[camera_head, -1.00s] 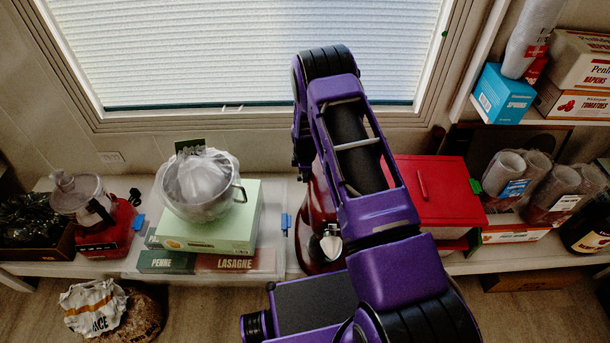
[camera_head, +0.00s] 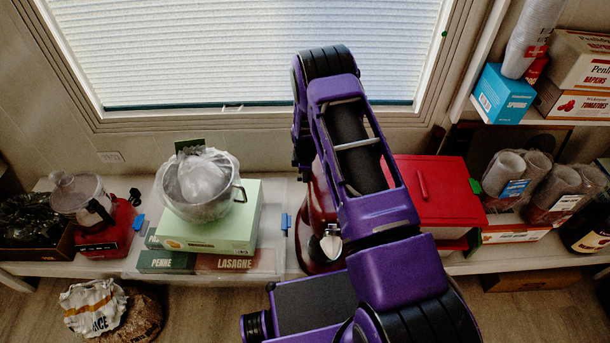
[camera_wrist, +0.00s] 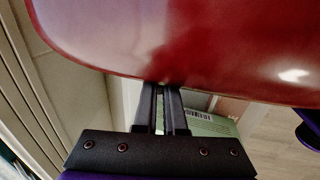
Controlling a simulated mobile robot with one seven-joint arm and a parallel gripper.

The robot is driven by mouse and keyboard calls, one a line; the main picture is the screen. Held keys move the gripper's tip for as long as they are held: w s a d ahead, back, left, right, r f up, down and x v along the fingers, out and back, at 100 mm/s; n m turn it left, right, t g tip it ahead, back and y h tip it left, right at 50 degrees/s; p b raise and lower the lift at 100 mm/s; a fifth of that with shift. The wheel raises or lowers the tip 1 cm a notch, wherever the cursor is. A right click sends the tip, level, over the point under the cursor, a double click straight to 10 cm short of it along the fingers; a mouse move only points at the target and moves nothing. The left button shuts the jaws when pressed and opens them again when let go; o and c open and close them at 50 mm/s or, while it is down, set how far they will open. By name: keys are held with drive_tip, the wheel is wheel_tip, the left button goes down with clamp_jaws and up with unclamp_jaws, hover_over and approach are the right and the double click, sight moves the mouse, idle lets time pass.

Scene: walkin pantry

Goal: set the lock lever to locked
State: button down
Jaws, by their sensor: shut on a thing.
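The dark red glossy stand mixer (camera_head: 316,222) stands on the bench, mostly hidden behind my purple arm in the head view. Its silver knob (camera_head: 331,246) shows beside the arm. In the wrist view the mixer's red body (camera_wrist: 190,45) fills the top. My gripper (camera_wrist: 164,88) reaches to the lower edge of that body, its two dark fingers close together. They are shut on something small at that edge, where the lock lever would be. The lever is hidden by the fingers and the body, so its position cannot be read. In the head view the gripper is hidden.
A pale green box (camera_head: 213,226) with a metal bowl (camera_head: 200,187) on it stands left of the mixer. A red box (camera_head: 436,192) stands close on the right. The window wall (camera_head: 230,132) is right behind the bench.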

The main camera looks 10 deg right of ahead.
drive_tip(key=w, duration=0.2)
drive_tip(key=shift+w+d+r, duration=0.1)
drive_tip(key=shift+w+d, duration=0.15)
drive_tip(key=shift+w, duration=0.05)
drive_tip(key=c, duration=1)
unclamp_jaws()
drive_tip(key=shift+w, duration=0.1)
drive_tip(key=s+r+p, duration=0.1)
drive_tip(key=r, duration=0.7)
drive_tip(key=s+r+p, duration=0.1)
drive_tip(key=s+r, duration=0.1)
drive_tip(key=r, duration=0.7)
drive_tip(key=shift+s+a, duration=0.25)
drive_tip(key=shift+a, duration=0.05)
